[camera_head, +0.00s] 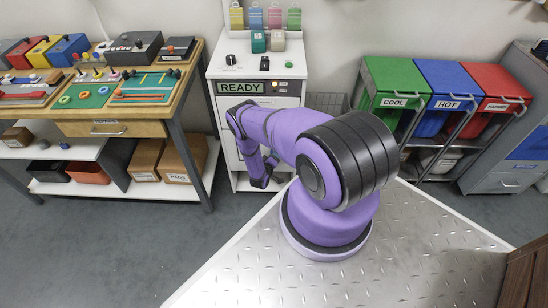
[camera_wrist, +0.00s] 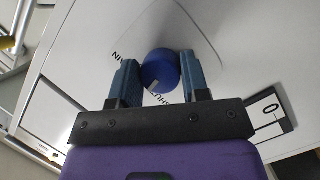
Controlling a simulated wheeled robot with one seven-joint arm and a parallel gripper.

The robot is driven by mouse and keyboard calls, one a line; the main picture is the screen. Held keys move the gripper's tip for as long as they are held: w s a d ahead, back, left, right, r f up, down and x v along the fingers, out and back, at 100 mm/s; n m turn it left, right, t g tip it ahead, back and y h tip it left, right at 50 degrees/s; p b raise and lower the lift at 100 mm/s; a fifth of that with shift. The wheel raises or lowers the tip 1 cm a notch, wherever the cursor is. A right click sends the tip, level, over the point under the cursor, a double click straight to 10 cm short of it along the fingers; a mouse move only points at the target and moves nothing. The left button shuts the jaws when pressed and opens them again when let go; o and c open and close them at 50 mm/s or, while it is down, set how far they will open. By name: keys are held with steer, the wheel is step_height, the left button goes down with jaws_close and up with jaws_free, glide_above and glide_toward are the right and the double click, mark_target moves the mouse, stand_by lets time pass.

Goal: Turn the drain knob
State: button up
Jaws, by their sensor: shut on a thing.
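In the wrist view, the round blue knob (camera_wrist: 160,68) sits on a white panel, between the blue-grey fingers of my gripper (camera_wrist: 159,74). The fingers are shut on it from both sides. A pale pointer mark on the knob faces the lower left, toward partly covered lettering that seems to read "SHU". More lettering shows at its upper left. In the head view, my gripper (camera_head: 263,178) is low at the front of the white machine (camera_head: 222,131), whose display reads READY. The knob is hidden there.
A workbench (camera_head: 191,84) with several tools and trays stands at the left. Green COOL, blue HOT and red bins (camera_head: 393,76) stand at the right, with a grey cabinet (camera_head: 500,180) beside them. Grey floor (camera_head: 100,240) is clear in front of the bench.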

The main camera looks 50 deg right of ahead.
steer(key=shift+n+h, duration=0.4)
steer(key=shift+n, duration=0.3)
steer(key=o, duration=0.9)
steer(key=v, duration=1)
steer(key=shift+a, duration=0.4)
steer(key=shift+s, duration=0.1)
